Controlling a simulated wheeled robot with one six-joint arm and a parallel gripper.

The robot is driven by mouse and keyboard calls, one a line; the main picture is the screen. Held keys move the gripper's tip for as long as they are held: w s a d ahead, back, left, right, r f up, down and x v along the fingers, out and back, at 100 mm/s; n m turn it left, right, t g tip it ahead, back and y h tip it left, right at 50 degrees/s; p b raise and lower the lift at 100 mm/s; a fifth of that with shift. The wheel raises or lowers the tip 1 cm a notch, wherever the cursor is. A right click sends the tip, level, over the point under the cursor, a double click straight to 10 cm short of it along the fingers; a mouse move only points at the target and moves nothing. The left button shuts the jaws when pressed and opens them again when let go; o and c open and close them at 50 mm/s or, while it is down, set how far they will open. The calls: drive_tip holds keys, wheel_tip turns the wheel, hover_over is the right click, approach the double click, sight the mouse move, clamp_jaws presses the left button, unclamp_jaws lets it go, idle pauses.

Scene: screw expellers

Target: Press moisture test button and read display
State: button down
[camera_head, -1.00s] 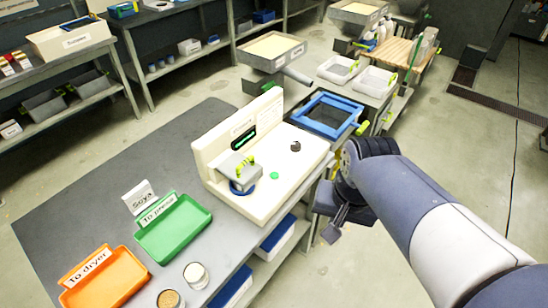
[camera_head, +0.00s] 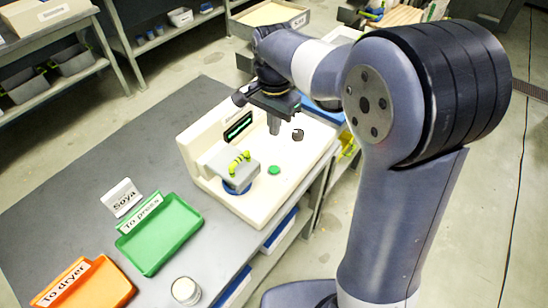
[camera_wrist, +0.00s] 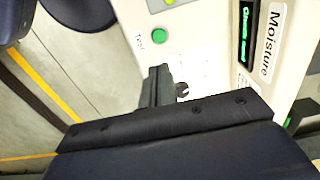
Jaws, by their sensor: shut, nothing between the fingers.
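The cream moisture meter (camera_head: 243,205) stands on the grey bench. Its round green button (camera_head: 274,170) is on the deck, and it also shows in the wrist view (camera_wrist: 159,36) beside a label that seems to read "Test". The dark display (camera_head: 238,127) on the upright panel is lit green; in the wrist view the display (camera_wrist: 245,40) is beside the word "Moisture", its green text too small to read surely. My gripper (camera_head: 274,130) is shut and empty, pointing down above the deck, behind the button and apart from it. Its fingertips (camera_wrist: 157,72) show below the button in the wrist view.
A grey hinged lid with a yellow-green handle (camera_head: 240,162) sits over a blue ring left of the button. A dark knob (camera_head: 298,134) is behind it. Green (camera_head: 160,235) and orange (camera_head: 95,290) trays and a white-lidded jar (camera_head: 185,290) stand on the bench at left.

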sight(275, 170)
wheel_tip(275, 170, down, 14)
drive_tip(key=shift+r+p, duration=0.1)
drive_tip(key=shift+p, duration=0.3)
idle(0.4)
drive_tip(key=shift+f+b, duration=0.6)
drive_tip(key=shift+f, duration=0.2)
drive_tip(key=shift+s+d+f, duration=0.15)
drive_tip(key=shift+s+f, duration=0.1)
drive_tip(key=shift+s, duration=0.05)
drive_tip(key=shift+r, duration=0.4)
wheel_tip(275, 170, up, 14)
drive_tip(key=p, duration=0.2)
drive_tip(key=shift+w+r, duration=0.15)
drive_tip(key=shift+w, duration=0.1)
